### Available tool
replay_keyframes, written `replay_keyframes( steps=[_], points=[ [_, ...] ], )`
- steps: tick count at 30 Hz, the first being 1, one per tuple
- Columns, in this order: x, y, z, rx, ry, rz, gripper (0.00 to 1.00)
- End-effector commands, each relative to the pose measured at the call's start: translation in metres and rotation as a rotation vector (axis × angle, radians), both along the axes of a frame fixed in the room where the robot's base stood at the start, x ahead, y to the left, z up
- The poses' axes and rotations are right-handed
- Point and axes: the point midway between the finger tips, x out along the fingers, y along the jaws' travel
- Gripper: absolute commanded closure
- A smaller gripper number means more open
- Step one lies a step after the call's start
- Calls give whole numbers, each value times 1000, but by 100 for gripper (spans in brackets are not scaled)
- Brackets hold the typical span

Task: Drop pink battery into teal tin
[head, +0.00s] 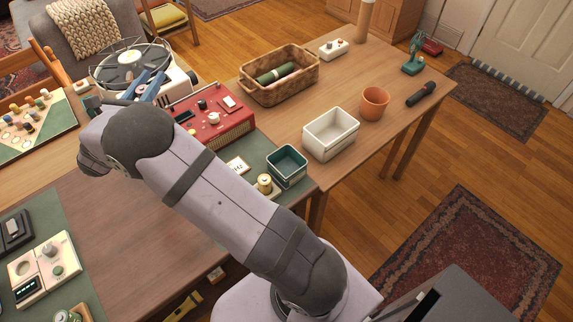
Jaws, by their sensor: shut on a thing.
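The teal tin (292,178) is a small open box near the right end of the dark green mat, and its inside looks empty. My gripper (146,84), with bluish fingers, is at the upper left, in front of the white device with a round wire guard. It is well to the left of the tin and beyond it. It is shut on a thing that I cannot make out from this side. I cannot pick out a pink battery anywhere in the head view.
A gold cylinder (264,184) stands just left of the tin, near a small card (237,167). A red radio-like device (213,118) lies between gripper and tin. A white bin (331,140), terracotta pot (374,103) and wicker basket (262,95) stand to the right and behind.

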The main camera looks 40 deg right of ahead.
Motion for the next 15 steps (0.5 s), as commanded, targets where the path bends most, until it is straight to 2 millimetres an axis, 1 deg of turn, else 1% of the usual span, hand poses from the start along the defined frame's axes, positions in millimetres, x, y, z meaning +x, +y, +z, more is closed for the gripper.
replay_keyframes(
  steps=[11,15],
  points=[
    [0,-1,1,0,-1,-1,100],
    [0,-11,7,0,-1,-18,100]
  ],
)
